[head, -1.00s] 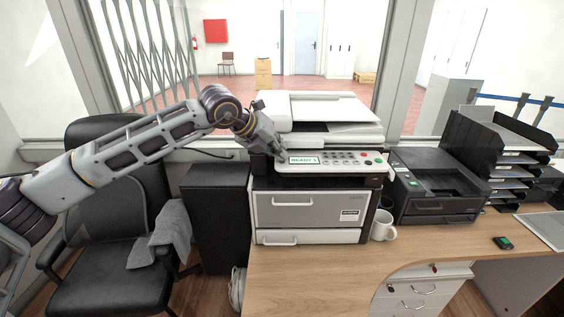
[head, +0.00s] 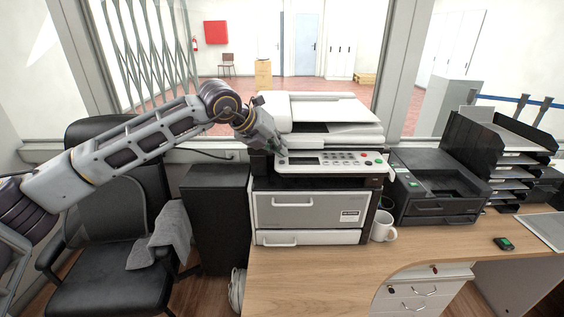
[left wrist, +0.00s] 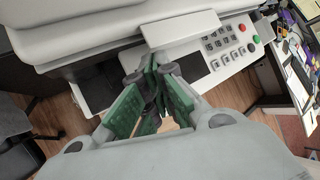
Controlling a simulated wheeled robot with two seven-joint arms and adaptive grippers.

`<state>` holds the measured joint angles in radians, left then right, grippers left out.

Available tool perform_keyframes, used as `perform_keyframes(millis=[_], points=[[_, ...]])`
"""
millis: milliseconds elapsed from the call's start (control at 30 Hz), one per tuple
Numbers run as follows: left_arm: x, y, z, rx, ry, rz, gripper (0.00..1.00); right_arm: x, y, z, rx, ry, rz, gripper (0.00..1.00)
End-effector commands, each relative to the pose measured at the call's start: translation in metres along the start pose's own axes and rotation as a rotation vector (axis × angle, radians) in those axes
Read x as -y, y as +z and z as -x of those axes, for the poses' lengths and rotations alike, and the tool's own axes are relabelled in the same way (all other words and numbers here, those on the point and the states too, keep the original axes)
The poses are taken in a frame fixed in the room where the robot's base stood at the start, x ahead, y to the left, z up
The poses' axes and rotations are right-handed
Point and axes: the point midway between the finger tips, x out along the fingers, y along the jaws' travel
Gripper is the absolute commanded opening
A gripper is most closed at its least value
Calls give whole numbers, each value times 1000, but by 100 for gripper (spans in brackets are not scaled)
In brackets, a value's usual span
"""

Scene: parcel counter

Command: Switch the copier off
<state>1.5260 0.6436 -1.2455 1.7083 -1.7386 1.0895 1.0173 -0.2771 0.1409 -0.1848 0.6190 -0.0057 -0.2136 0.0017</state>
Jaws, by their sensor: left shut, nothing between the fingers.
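The copier (head: 300,216) stands on the left part of the wooden counter. Its control panel (head: 330,169) carries a display (head: 304,161), which is dark and blank, a keypad, and a red and a green button at the right end. In the left wrist view the panel's display (left wrist: 190,68) is also dark, with the red button (left wrist: 241,27) and green button (left wrist: 251,47) beyond the keys. My left gripper (head: 279,152) is shut and empty at the left end of the panel. Its green fingers (left wrist: 158,72) hide part of that end; contact cannot be told. My right gripper is not in view.
A black printer (head: 437,208) and a white mug (head: 382,226) are right of the copier. Black letter trays (head: 512,160) stand farther right. A dark cabinet (head: 217,212) and an office chair (head: 100,262) are on the left. The front counter (head: 330,275) is clear.

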Motion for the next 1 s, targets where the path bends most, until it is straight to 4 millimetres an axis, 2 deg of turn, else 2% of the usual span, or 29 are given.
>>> perform_keyframes(millis=[367, 1000], points=[[2, 2, 3, 1, -1, -1, 0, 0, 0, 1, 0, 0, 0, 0], [22, 21, 30, 1, -1, -1, 0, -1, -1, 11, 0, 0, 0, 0]])
